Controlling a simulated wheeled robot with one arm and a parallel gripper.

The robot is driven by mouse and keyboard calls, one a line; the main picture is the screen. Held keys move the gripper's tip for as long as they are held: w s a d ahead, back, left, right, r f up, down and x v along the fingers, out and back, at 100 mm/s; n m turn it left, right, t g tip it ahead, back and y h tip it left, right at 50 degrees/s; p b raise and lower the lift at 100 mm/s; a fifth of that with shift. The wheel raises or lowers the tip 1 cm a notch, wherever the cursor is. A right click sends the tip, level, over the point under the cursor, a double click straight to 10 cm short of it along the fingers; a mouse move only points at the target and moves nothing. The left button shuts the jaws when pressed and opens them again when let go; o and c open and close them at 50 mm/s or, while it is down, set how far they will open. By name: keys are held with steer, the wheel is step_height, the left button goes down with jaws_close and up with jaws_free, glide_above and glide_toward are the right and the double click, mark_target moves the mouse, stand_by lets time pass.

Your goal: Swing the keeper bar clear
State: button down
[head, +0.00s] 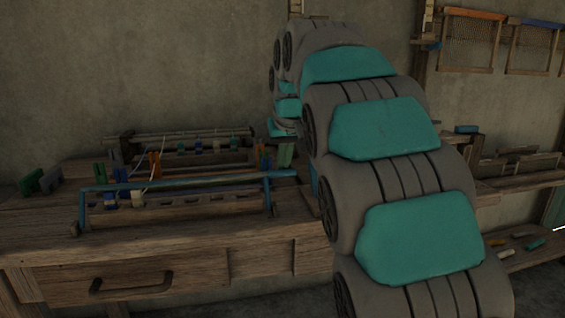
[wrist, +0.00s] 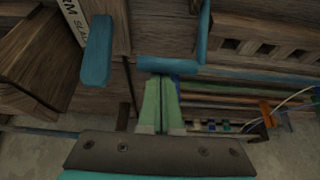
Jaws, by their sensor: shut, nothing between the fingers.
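A long blue bar (head: 190,183), which looks like the keeper bar, lies across the front of the loom (head: 180,202) in the head view. Its right end is close to my gripper (head: 285,160), which points down there and is partly hidden by my arm. In the wrist view my gripper's green fingers (wrist: 162,82) are shut together and empty. Their tips are at a short blue crosspiece (wrist: 167,65); I cannot tell whether they touch it. A blue upright piece (wrist: 204,35) joins near its right end. A separate blue block (wrist: 98,52) is to the left.
A pale lettered label (wrist: 73,22) is beside the blue block. Coloured clips and threads sit on the loom (wrist: 225,126). Green blocks (head: 40,181) stand at the bench's left end. A drawer with a handle (head: 131,283) is in front. My arm hides the bench's right part.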

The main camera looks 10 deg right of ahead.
steer(key=shift+s, duration=0.1)
stand_by(0.3)
steer(key=shift+s+r+t+b, duration=0.15)
steer(key=shift+r+t+b, duration=0.05)
steer(key=shift+t+b, duration=0.25)
